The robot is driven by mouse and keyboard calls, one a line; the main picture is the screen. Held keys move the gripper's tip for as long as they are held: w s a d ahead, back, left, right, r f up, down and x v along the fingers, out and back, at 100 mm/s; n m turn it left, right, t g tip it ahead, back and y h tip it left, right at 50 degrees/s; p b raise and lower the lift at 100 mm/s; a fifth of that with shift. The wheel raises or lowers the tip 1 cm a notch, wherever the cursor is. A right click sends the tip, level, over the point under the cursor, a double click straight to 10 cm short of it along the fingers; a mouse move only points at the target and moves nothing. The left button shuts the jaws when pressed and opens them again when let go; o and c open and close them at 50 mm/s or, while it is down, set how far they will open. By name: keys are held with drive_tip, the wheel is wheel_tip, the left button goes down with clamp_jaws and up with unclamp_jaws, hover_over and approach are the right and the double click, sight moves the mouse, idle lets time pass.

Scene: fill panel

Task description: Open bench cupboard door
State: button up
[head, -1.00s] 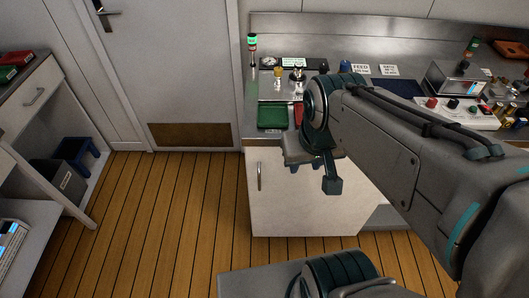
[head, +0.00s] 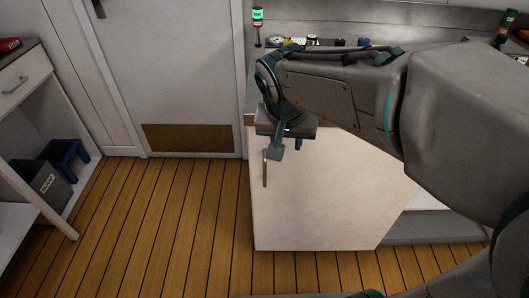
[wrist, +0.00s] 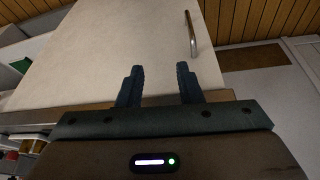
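The bench cupboard door (head: 322,200) is a pale panel below the steel worktop, and it looks shut. Its vertical bar handle (head: 265,169) is near the door's left edge in the head view. The handle also shows in the wrist view (wrist: 191,34), at the upper right, beyond the fingertips. My gripper (wrist: 159,72) is open and empty in the wrist view, its two dark fingers apart over the door's face. In the head view my gripper (head: 277,152) is just right of the handle's upper end and apart from it in the wrist view; one finger is partly hidden.
A grey room door (head: 175,70) with a brown lower panel stands left of the bench. Wooden floor (head: 170,220) is clear in front. A shelf unit at left holds a grey bin (head: 38,187) and a blue stool (head: 66,158). A green-topped bottle (head: 258,22) stands on the worktop.

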drive_tip(key=b, duration=0.5)
approach(265, 169)
drive_tip(key=r, duration=0.2)
drive_tip(key=shift+m+t, duration=0.3)
drive_tip(key=b+x, duration=0.1)
drive_tip(key=x, duration=0.3)
drive_tip(key=b+x, duration=0.1)
drive_tip(key=x, duration=0.4)
drive_tip(key=b+x, duration=0.2)
drive_tip(key=x, duration=0.2)
drive_tip(key=shift+s+f, duration=0.2)
drive_tip(key=shift+f, duration=0.3)
drive_tip(key=shift+c, duration=0.3)
clamp_jaws()
